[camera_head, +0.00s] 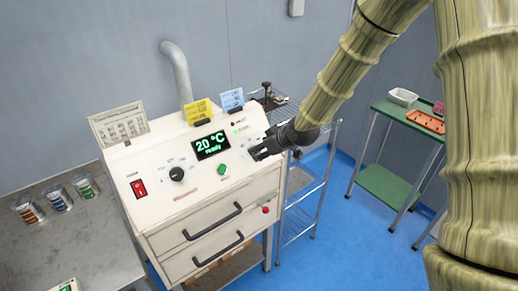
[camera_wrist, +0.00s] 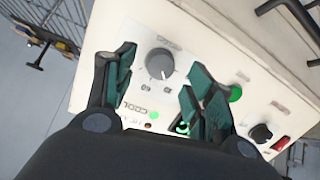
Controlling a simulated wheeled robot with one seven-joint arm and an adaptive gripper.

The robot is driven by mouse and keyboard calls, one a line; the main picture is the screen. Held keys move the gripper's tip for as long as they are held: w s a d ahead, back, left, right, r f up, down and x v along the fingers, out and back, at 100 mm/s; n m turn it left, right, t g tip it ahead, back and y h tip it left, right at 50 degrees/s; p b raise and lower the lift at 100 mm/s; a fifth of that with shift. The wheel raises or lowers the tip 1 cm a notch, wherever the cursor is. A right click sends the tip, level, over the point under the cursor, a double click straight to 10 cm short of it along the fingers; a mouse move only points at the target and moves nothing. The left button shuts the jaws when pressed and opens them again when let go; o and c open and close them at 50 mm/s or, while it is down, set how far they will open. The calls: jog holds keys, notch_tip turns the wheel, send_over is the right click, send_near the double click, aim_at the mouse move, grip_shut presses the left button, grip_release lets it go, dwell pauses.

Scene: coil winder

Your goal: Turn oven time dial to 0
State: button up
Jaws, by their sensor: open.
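The white oven (camera_head: 150,188) has a sloped control panel. A grey round dial (camera_wrist: 160,63) with small numbers around it, one looking like 60, shows in the wrist view at the panel's right end. Its pointer setting is too small to read surely. In the wrist view my gripper (camera_wrist: 158,85) is open, with one green-padded finger on each side of the dial. I see gaps between the pads and the dial; contact is not visible.
The panel also has a black knob (camera_head: 177,174), a red switch (camera_head: 138,188), a green button (camera_head: 222,170) and a display (camera_head: 211,146) reading 20 °C ready. Yellow (camera_head: 199,112) and blue (camera_head: 231,99) cards stand along its top edge. Drawer handles (camera_head: 212,222) stick out below.

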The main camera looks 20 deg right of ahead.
aim_at(259, 153)
jog(key=shift+p+x, duration=0.4)
jog(key=shift+x, duration=1.3)
jog(key=c, duration=1)
